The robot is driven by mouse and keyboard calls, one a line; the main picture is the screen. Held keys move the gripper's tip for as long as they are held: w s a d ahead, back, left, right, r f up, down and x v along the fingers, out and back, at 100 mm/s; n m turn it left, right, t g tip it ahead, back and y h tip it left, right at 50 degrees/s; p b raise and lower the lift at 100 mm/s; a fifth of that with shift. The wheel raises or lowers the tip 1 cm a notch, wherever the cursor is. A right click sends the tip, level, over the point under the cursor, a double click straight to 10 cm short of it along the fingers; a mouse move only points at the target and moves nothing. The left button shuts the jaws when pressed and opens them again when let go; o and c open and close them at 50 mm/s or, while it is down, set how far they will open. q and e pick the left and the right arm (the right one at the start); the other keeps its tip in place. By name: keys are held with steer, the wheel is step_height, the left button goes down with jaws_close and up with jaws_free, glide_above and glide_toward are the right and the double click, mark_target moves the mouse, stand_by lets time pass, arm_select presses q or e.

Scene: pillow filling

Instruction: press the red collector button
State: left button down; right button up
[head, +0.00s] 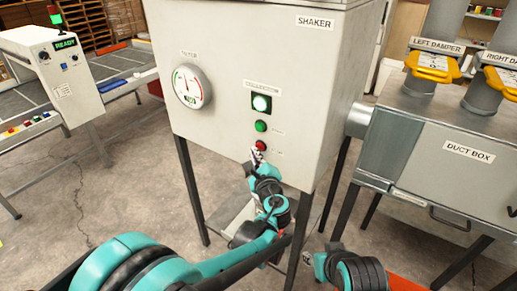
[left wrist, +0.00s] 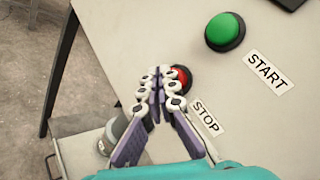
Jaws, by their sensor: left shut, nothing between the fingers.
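The red button (head: 260,146) is the lowest on the front panel of the shaker cabinet (head: 260,55), below a green button (head: 260,126). In the left wrist view the red button (left wrist: 182,76) has a black rim and a STOP label (left wrist: 207,117) beside it. My left gripper (head: 257,156) is shut and empty, with its fingertips right at the red button. In the left wrist view the fingertips (left wrist: 161,77) overlap the left part of the button and hide some of it. I cannot tell whether they touch it or whether it is pushed in. My right gripper is not visible.
A lit white lamp (head: 261,103) sits above the green button, and a round gauge (head: 191,87) is at its left. The duct box (head: 450,165) with yellow damper handles (head: 433,66) stands at right. A console (head: 65,75) with a READY display stands at left.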

arm_select(q)
steer(key=shift+w+d, duration=0.3)
steer(key=shift+w, duration=0.15)
stand_by(0.6)
steer(key=shift+s+a, duration=0.1)
steer(key=shift+s, duration=0.05)
steer(key=shift+s+a, duration=0.45)
steer(key=shift+s, duration=0.2)
steer(key=shift+s+a, duration=0.75)
steer(key=shift+s, duration=0.25)
steer(key=shift+s+a, duration=0.75)
steer(key=shift+s, duration=0.25)
